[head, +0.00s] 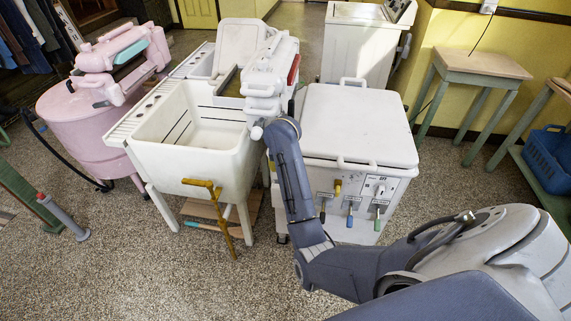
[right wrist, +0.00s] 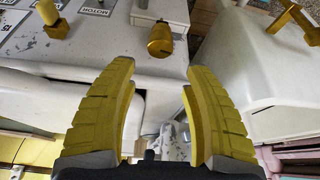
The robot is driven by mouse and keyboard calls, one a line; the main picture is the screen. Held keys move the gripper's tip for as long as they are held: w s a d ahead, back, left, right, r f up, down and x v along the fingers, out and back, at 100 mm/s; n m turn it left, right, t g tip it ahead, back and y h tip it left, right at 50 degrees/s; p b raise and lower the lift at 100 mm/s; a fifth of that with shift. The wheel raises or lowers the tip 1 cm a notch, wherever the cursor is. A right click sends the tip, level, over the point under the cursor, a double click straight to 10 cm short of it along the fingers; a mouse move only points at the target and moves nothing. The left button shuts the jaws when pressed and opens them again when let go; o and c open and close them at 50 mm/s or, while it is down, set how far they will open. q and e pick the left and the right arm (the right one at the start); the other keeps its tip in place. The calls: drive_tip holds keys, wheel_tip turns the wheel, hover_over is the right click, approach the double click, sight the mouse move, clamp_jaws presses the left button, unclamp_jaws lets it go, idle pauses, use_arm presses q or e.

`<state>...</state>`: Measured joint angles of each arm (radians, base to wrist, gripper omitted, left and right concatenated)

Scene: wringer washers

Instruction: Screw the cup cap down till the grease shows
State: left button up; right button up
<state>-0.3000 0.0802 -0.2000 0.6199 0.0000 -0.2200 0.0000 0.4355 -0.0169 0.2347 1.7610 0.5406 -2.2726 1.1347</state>
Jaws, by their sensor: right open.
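In the right wrist view a brass cup cap (right wrist: 160,42) sticks out from the white washer's panel edge. It is a short rounded cylinder with a dark spot on its end. My right gripper (right wrist: 162,78) has its two yellow fingers spread wide. The cap lies just beyond the fingertips, roughly in line with the gap, and nothing is between the fingers. No grease can be made out on it. In the head view my right arm reaches over the washer's left side, and its gripper and the cap are hidden there. My left gripper is in neither view.
The white washer (head: 360,125) has a control panel with a yellow knob (head: 338,187) and coloured levers. A cream sink (head: 190,135) with a brass tap (head: 205,190) stands close on its left. A pink washer (head: 80,120) is at far left. The speckled floor in front is mostly clear.

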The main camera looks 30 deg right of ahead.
drive_tip(key=shift+v, duration=0.9)
drive_tip(key=s+a+f+n+y, duration=0.1)
drive_tip(key=s+a+f, duration=0.15)
drive_tip(key=f, duration=0.75)
drive_tip(key=s+a+f+n, duration=0.1)
drive_tip(key=a+f+n, duration=0.15)
drive_tip(key=f, duration=0.85)
drive_tip(key=s+a+f+n+g, duration=0.1)
drive_tip(key=s+a+f, duration=0.1)
drive_tip(key=s+f, duration=0.55)
drive_tip(key=s+a+f+n, duration=0.15)
drive_tip(key=s+f, duration=0.25)
drive_tip(key=f, duration=0.6)
drive_tip(key=s+a+f+n+g+y, duration=0.1)
drive_tip(key=s+a+f+n, duration=0.1)
drive_tip(key=s+f, duration=1.3)
drive_tip(key=s+f+n, duration=0.1)
drive_tip(key=s+f, duration=0.1)
drive_tip(key=s, duration=1.1)
drive_tip(key=s+f+n, duration=0.2)
drive_tip(key=s, duration=1.1)
drive_tip(key=shift+s+a+f+y, duration=0.3)
drive_tip(key=shift+s+f+y, duration=0.1)
